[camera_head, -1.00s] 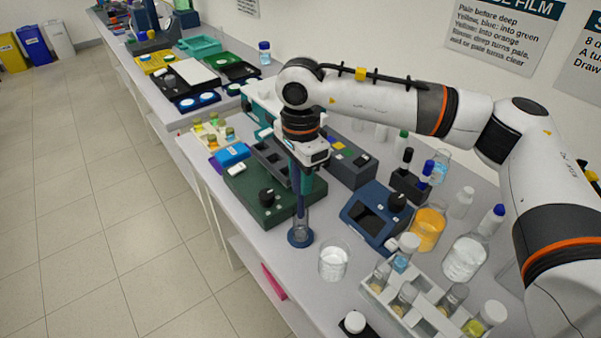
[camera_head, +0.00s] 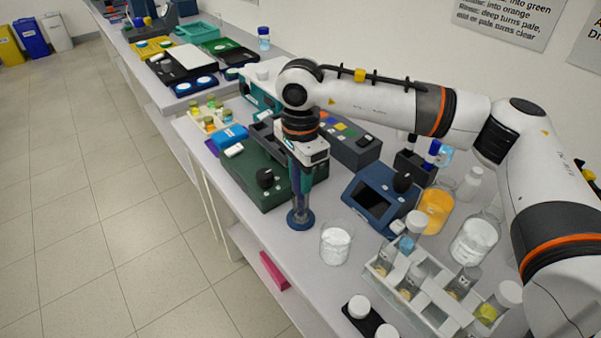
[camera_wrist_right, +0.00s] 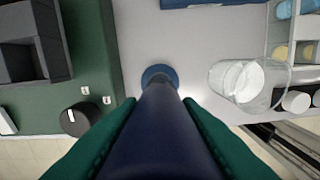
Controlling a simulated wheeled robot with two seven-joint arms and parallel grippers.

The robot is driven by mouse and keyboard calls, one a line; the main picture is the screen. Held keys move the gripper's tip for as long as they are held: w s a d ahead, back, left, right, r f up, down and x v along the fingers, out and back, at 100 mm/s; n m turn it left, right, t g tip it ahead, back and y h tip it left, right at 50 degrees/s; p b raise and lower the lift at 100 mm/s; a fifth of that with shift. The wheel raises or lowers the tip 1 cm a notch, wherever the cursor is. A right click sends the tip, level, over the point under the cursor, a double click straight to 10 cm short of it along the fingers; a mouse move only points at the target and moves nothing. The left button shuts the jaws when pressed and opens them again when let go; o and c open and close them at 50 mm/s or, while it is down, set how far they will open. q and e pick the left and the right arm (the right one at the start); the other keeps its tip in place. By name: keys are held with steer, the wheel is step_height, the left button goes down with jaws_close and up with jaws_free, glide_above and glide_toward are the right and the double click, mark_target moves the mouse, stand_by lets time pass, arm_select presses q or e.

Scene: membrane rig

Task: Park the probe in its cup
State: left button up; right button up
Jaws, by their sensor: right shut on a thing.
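My right gripper (camera_head: 302,178) points down over the bench with its teal fingers shut on the dark blue probe (camera_head: 296,180). The right wrist view shows the probe's dark blue body (camera_wrist_right: 165,135) between the two fingers. The cup's round blue base (camera_head: 301,220) stands on the bench directly below, and its rim shows past the probe's far end in the wrist view (camera_wrist_right: 158,72). The probe's lower end overlaps the cup; how deep it sits inside is hard to tell. My left gripper is not in view.
A dark green box with a black knob (camera_head: 265,178) stands close left of the cup. A glass beaker (camera_head: 336,245) is close on its right. A blue device with a screen (camera_head: 378,198) and a white tube rack (camera_head: 425,290) stand farther right.

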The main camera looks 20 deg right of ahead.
steer(key=shift+f+b, duration=0.3)
steer(key=shift+b, duration=0.1)
stand_by(0.5)
steer(key=o, duration=0.9)
steer(key=shift+o, duration=0.2)
steer(key=shift+r, duration=0.1)
step_height(320, 180, up, 11)
steer(key=shift+b, duration=0.7)
steer(key=shift+r, duration=0.45)
